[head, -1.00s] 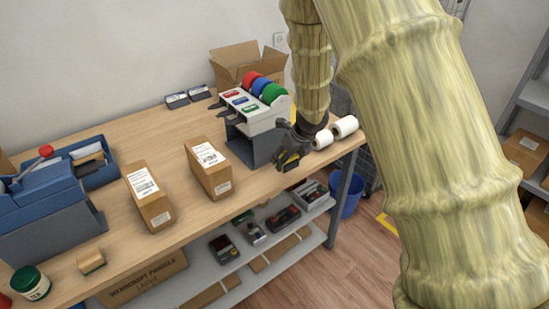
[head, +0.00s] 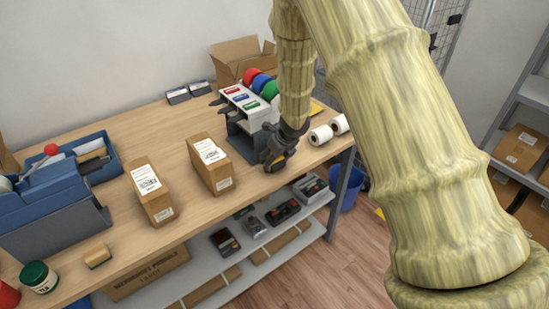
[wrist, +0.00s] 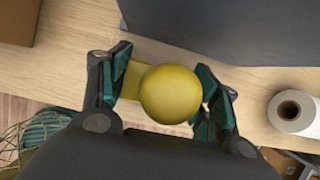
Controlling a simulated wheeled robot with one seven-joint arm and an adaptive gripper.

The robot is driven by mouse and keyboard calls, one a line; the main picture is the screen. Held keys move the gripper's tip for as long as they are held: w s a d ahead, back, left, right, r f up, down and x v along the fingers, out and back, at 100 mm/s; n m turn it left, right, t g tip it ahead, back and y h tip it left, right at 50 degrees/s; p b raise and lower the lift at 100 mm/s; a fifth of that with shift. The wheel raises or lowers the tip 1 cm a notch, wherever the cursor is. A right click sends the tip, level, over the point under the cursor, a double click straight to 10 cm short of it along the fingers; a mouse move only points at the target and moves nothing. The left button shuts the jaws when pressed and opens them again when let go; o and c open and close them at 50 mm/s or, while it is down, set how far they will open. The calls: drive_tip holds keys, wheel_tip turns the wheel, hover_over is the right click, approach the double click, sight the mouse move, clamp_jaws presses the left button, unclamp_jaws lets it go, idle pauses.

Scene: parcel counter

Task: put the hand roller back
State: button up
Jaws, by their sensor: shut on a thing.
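In the wrist view a yellow thing with a round ball-shaped end (wrist: 170,94) sits between the jaws of my gripper (wrist: 164,95). I take it to be the hand roller; its lower part is hidden behind the ball and the fingers. My gripper is shut on it, with a finger on each side. In the head view my gripper (head: 272,163) hangs near the front edge of the counter (head: 130,222), just in front of the label dispenser (head: 243,146). The held thing can hardly be made out there.
Two white rolls (head: 321,135) lie right of my gripper. A labelled carton (head: 209,168) stands close on the left, another carton (head: 151,190) beyond it. A blue tape machine (head: 50,190) is at far left. A lower shelf (head: 217,265) holds several devices.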

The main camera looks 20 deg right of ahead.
drive_tip(key=shift+f+b, duration=0.3)
drive_tip(key=shift+f, duration=0.1)
drive_tip(key=shift+s+f+b, duration=0.15)
drive_tip(key=shift+f+b, duration=0.2)
drive_tip(key=shift+b, duration=0.05)
drive_tip(key=c, duration=0.4)
drive_tip(key=o, duration=1.3)
drive_tip(key=shift+o, duration=0.9)
drive_tip(key=shift+w+f, duration=0.1)
drive_tip(key=shift+w, duration=0.1)
drive_tip(key=shift+s+r, duration=0.1)
drive_tip(key=shift+r, duration=0.15)
drive_tip(key=shift+r+p, duration=0.8)
drive_tip(key=shift+p, duration=0.25)
drive_tip(key=b+v, duration=0.1)
drive_tip(key=v, duration=1)
drive_tip(key=shift+s+r, duration=0.15)
drive_tip(key=shift+r, duration=0.05)
